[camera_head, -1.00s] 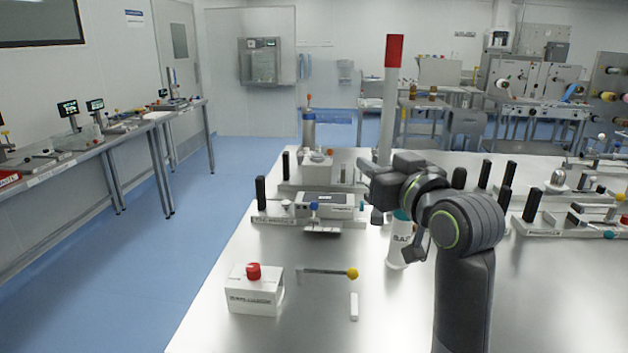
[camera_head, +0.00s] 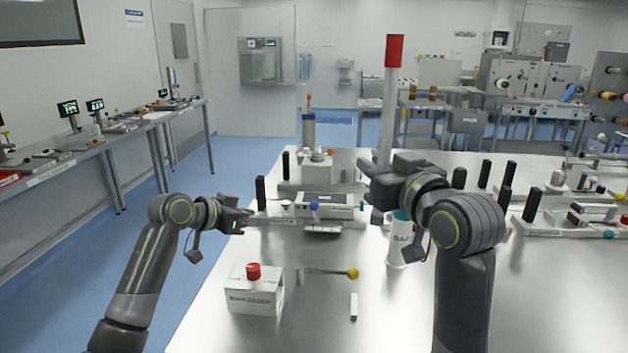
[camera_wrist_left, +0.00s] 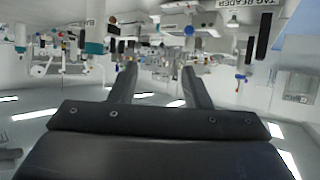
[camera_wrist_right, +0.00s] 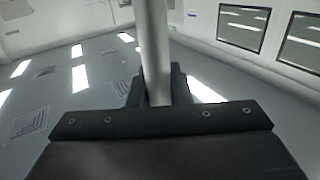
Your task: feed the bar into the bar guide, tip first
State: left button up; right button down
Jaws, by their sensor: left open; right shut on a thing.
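The bar (camera_head: 388,115) is a long pale grey rod, upright, with a red end (camera_head: 394,50) at the top. My right gripper (camera_head: 376,187) is shut around it, and the bar also shows between the fingers in the right wrist view (camera_wrist_right: 154,45). Its lower end is hidden behind the gripper. A white cylinder (camera_head: 398,252) with a teal rim and a partly readable label, perhaps the bar guide, stands on the table below my right gripper. My left gripper (camera_head: 248,213) is open and empty at the table's left edge, also open in the left wrist view (camera_wrist_left: 158,72).
Fixtures with black posts (camera_head: 320,208) stand behind. The front middle of the metal table (camera_head: 320,335) is bare.

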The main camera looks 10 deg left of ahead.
pick_arm(q)
jog(key=s+d+r+m+g+h, duration=0.6)
jog(key=s+d+r+m+g, duration=0.35)
jog(key=s+d+r, duration=0.5)
jog(key=shift+t, duration=0.35)
jog(key=x, duration=0.8)
jog(key=w+r+x, duration=0.1)
jog(key=x, duration=0.3)
jog(key=shift+w+d+f, duration=0.1)
jog(key=shift+d, duration=0.35)
jog(key=shift+c, duration=0.4)
grip_shut()
pick_arm(e)
jog(key=c, duration=1.3)
grip_release()
jog(key=shift+o, duration=0.2)
jog(key=shift+s, duration=0.15)
